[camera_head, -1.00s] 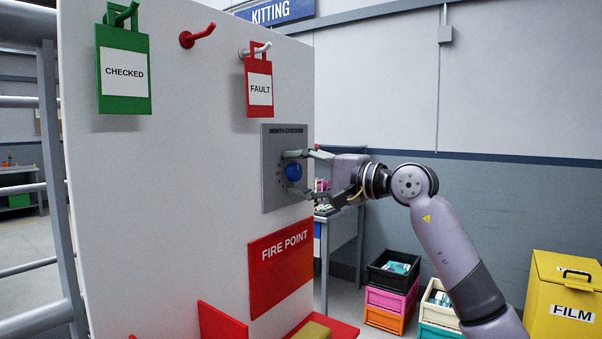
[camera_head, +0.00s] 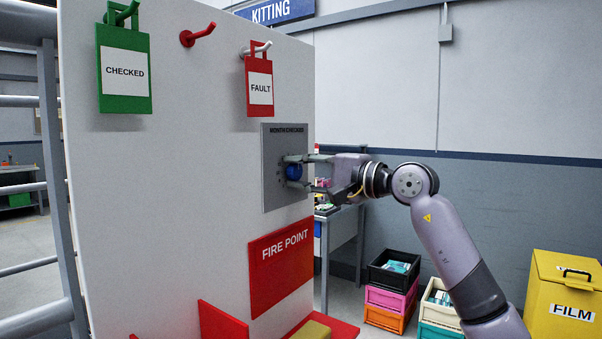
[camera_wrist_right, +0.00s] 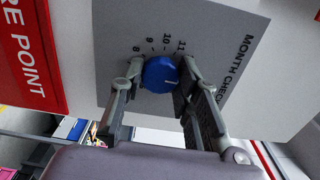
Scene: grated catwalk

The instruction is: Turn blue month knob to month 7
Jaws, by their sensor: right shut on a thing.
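The blue month knob (camera_head: 293,172) sits on the grey "MONTH CHECKED" plate (camera_head: 271,190), fixed to the white board. In the right wrist view the blue knob (camera_wrist_right: 159,73) shows between my fingers, with a short pale mark near its lower right edge. The printed numbers 8, 9, 10 and 11 show around it; the other numbers, including 7, are hidden or unreadable. My right gripper (camera_head: 297,171) is shut on the knob, one finger on each side. It also shows in the right wrist view (camera_wrist_right: 160,82). My left gripper is not in view.
A red "FAULT" tag (camera_head: 259,85) hangs above the plate, a green "CHECKED" tag (camera_head: 125,75) further left. A red "FIRE POINT" sign (camera_head: 281,265) is below. Stacked crates (camera_head: 390,290) and a yellow "FILM" bin (camera_head: 565,297) stand at right.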

